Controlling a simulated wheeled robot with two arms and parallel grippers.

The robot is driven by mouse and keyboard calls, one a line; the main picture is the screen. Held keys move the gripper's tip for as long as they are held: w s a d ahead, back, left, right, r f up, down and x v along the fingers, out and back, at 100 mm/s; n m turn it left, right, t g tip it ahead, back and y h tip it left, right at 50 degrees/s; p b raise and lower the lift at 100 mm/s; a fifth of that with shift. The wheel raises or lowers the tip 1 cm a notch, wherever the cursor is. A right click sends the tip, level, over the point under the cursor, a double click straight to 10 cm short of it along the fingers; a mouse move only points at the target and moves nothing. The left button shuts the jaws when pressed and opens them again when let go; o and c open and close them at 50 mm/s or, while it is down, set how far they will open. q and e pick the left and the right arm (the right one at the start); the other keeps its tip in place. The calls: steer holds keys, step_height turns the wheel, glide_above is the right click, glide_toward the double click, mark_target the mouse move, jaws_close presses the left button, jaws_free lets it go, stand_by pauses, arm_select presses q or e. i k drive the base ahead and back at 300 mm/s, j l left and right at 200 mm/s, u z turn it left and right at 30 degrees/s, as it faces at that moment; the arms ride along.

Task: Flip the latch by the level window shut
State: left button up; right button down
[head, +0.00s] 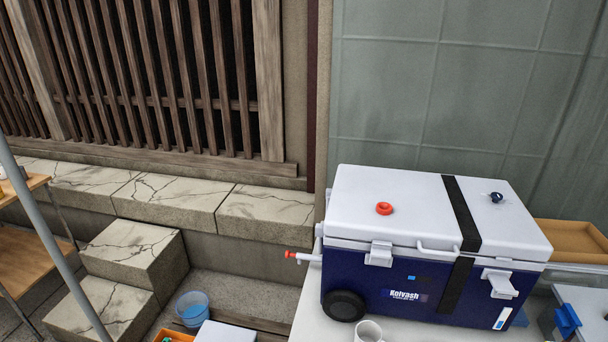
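A blue cooler (390,285) with a closed white lid (410,205) stands on a pale table at the right. The level window (503,318) is a narrow white and blue strip low on the right of its front face. The white latch (499,283) just above the window sticks outward from the front, its flap apart from the face. The other white latch (379,254), at the left of the front, hangs down close to the face. Neither of my grippers is in view.
A red-tipped spigot (291,255) juts out left. A white mug (368,331) stands in front. A brown tray (570,236) lies behind right.

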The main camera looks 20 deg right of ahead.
mark_target(503, 288)
steer(key=z, duration=1.3)
